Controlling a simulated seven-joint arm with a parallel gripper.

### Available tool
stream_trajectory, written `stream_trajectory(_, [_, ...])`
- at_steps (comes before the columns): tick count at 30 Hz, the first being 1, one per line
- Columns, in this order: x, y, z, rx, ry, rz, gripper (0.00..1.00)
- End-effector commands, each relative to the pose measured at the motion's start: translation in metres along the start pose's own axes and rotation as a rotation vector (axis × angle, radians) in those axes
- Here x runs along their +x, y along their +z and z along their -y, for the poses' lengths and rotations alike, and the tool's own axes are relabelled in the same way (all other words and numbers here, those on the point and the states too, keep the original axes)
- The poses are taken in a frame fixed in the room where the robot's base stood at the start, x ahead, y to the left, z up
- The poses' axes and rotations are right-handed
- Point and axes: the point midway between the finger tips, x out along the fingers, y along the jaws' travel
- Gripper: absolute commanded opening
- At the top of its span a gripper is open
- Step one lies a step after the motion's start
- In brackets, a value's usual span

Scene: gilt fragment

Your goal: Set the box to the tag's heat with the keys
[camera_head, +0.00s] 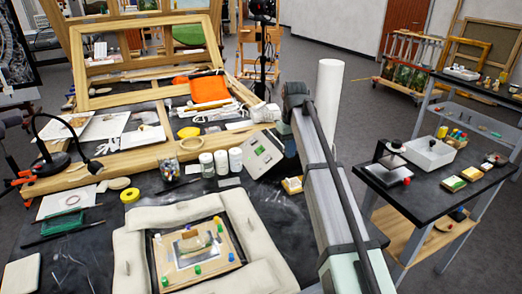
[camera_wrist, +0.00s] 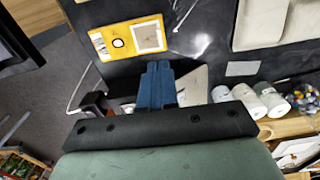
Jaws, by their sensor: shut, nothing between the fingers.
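In the wrist view a pale part of the box (camera_wrist: 194,86) shows just behind my gripper (camera_wrist: 158,66). The blue fingers are together and empty; I cannot tell whether they touch the box. A small white card (camera_head: 229,182) lies flat in front of the box and also shows in the wrist view (camera_wrist: 242,68). It may be the tag; no writing is readable.
White jars (camera_head: 221,162) stand left of the box. Pale cushions (camera_head: 150,216) surround a framed piece at the front.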

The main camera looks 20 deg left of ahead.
Motion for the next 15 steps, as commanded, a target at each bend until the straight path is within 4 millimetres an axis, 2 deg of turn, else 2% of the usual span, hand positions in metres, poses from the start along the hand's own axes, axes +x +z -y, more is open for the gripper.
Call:
stream_trajectory(5, [0.003,-0.013,0.002,0.022,0.02,-0.03,0.0])
stream_trajectory(8, [0.007,-0.035,0.005,0.063,0.056,-0.085,0.0])
stream_trajectory(15, [0.016,-0.12,0.022,0.206,0.161,-0.328,0.0])
